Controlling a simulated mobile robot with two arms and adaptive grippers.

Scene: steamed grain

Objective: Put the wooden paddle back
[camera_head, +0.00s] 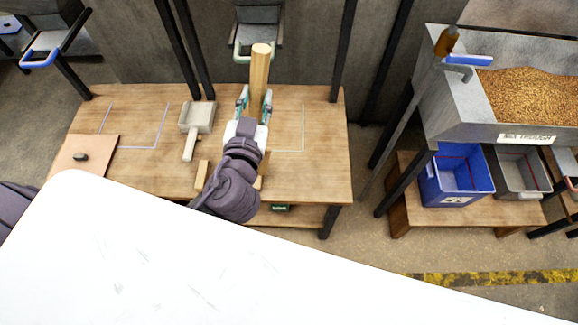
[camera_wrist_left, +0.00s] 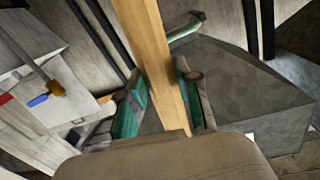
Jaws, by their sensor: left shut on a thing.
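The wooden paddle (camera_head: 259,66) shows as a long, pale wooden shaft above the work table, its round end towards the back. My left gripper (camera_head: 255,101) is shut around the shaft, one teal-padded finger on each side. In the left wrist view the shaft (camera_wrist_left: 153,55) runs up between the two fingers (camera_wrist_left: 160,108). My left arm hides what lies below the gripper; a bit of wood shows beside the arm, and I cannot tell whether it belongs to the paddle. My right gripper is not in view.
A grey scoop (camera_head: 198,117) and a small wooden block (camera_head: 201,174) lie left of my arm on the wooden table (camera_head: 330,165). A board (camera_head: 82,155) lies at its left end. A grain trough (camera_head: 458,112) and a blue bin (camera_head: 430,186) stand right. The table's right part is clear.

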